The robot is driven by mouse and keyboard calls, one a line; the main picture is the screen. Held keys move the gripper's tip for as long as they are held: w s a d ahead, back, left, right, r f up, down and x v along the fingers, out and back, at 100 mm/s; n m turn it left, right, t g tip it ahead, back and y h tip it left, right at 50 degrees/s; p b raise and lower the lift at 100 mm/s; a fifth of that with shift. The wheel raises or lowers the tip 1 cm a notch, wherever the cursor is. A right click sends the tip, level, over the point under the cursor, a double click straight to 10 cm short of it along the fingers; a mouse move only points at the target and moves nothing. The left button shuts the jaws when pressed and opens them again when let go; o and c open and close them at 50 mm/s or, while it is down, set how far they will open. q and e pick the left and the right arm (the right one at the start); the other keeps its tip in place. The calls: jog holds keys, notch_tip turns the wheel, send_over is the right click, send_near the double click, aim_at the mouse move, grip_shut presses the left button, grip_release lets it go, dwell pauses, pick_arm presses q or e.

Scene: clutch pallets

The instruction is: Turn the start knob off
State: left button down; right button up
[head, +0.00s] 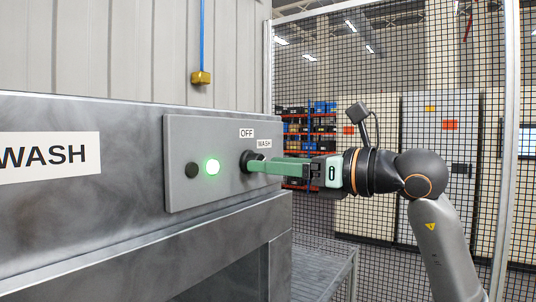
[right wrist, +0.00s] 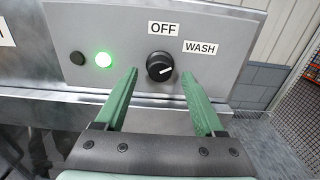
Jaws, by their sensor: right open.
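The start knob (right wrist: 160,68) is a round black dial on a grey control panel (right wrist: 210,22). Its white mark points right, towards the WASH label (right wrist: 200,47) rather than the OFF label (right wrist: 163,29) above it. In the head view the knob (head: 246,160) is partly hidden by my right gripper. My right gripper (head: 254,165) reaches in from the right with green fingers at the panel. In the right wrist view its open fingers (right wrist: 160,74) lie either side of the knob, with gaps showing. I cannot tell how far the tips reach along it. My left gripper is not in view.
A lit green lamp (head: 212,167) and a dark round button (head: 191,170) sit left of the knob. The panel is on a grey metal machine with a WASH sign (head: 48,155). A mesh fence (head: 440,75) stands behind my right arm.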

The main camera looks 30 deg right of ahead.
jog(key=shift+x, duration=0.8)
jog(key=shift+c, duration=0.4)
grip_shut()
